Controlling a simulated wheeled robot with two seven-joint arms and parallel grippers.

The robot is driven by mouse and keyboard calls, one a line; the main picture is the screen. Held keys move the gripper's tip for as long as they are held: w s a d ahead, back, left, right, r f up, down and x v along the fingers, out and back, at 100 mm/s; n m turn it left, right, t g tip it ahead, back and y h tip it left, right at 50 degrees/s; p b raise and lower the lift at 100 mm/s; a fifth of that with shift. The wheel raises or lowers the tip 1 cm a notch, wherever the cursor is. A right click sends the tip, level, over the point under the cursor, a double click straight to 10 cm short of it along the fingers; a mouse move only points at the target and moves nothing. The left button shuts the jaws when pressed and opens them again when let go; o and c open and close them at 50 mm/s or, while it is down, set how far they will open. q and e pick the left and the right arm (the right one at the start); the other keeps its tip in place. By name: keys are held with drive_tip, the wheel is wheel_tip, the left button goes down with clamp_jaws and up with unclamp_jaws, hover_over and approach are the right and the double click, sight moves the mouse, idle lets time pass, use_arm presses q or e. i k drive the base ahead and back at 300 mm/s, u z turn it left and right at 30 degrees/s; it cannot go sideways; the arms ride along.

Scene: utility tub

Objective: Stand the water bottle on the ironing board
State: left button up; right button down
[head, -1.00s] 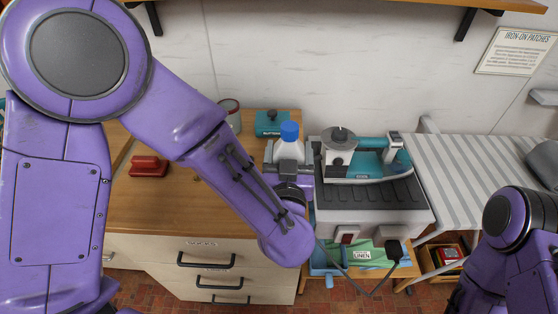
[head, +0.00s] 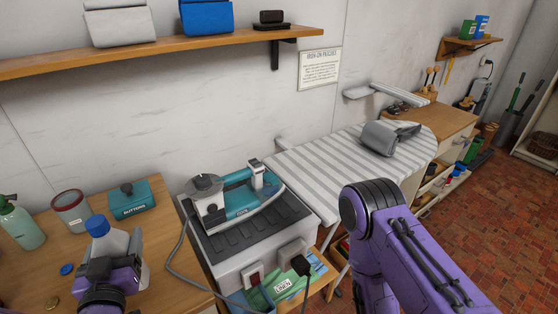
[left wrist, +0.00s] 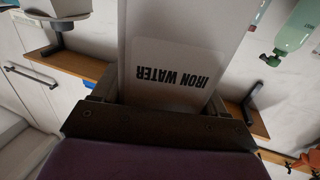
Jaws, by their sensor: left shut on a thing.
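The water bottle (head: 118,241) has a white body and a blue cap. In the head view it stands about upright in my left gripper (head: 112,268), which is shut on it, over the wooden counter at lower left. In the left wrist view its pale body (left wrist: 172,80) fills the middle, with the label "IRON WATER" upside down in the picture. The ironing board (head: 325,165), with a grey and white striped cover, is right of centre, well away from the bottle. My right gripper is out of view; only my right arm shows.
A steam station (head: 255,240) with an iron (head: 238,200) lies between the bottle and the board, with a dark cord. A teal box (head: 128,200) and red-rimmed jar (head: 70,210) stand behind the bottle.

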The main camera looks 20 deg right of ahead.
sight(337, 176)
drive_tip(key=k, duration=1.25)
drive_tip(key=z, duration=0.7)
drive_tip(key=i, duration=0.55)
drive_tip(key=z, duration=0.8)
drive_tip(key=i, duration=1.65)
drive_tip(key=u, duration=0.9)
